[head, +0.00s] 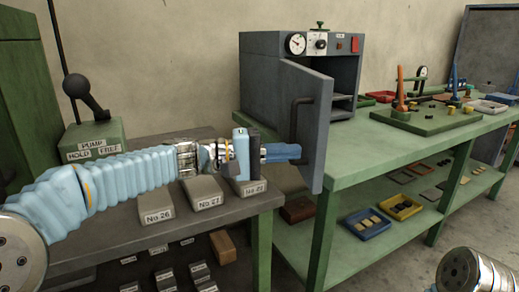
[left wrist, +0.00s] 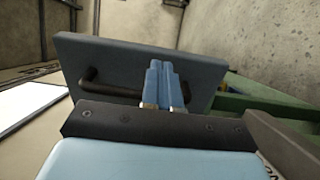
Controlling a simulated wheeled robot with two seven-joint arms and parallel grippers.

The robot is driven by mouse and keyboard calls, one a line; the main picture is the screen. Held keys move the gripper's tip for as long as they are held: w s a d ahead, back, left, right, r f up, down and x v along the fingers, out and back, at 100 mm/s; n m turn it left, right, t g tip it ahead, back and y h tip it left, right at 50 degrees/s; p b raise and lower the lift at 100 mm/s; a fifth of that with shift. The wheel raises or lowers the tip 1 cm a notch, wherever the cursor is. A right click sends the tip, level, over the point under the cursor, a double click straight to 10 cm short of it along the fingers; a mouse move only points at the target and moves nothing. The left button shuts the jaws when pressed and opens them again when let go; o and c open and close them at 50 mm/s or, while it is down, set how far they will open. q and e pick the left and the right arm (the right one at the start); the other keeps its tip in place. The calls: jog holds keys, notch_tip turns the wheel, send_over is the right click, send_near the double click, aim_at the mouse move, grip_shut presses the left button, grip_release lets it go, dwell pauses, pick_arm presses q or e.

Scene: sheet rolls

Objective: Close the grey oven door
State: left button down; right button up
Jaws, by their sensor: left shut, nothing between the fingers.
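The grey oven (head: 268,62) stands on the green bench with its front opening showing. Its grey door (head: 313,125) is swung open toward me, with a dark bar handle (head: 294,118) on its outer face. My left gripper (head: 298,151) is shut and empty, its blue fingers at the door's outer face beside the lower part of the handle. In the left wrist view the fingers (left wrist: 162,84) lie in front of the door (left wrist: 125,62), over the right part of the handle (left wrist: 110,90). I cannot tell whether they touch. My right gripper is not seen.
The green bench (head: 390,153) runs right, holding a green board (head: 425,122) with pegs and small parts. Blocks marked No.26 (head: 150,200) and No.27 (head: 202,190) lie on a dark table under my left arm. Blue (head: 367,225) and yellow (head: 400,207) trays sit on the lower shelf.

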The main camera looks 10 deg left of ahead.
pick_arm(q)
jog(key=shift+x, duration=1.45)
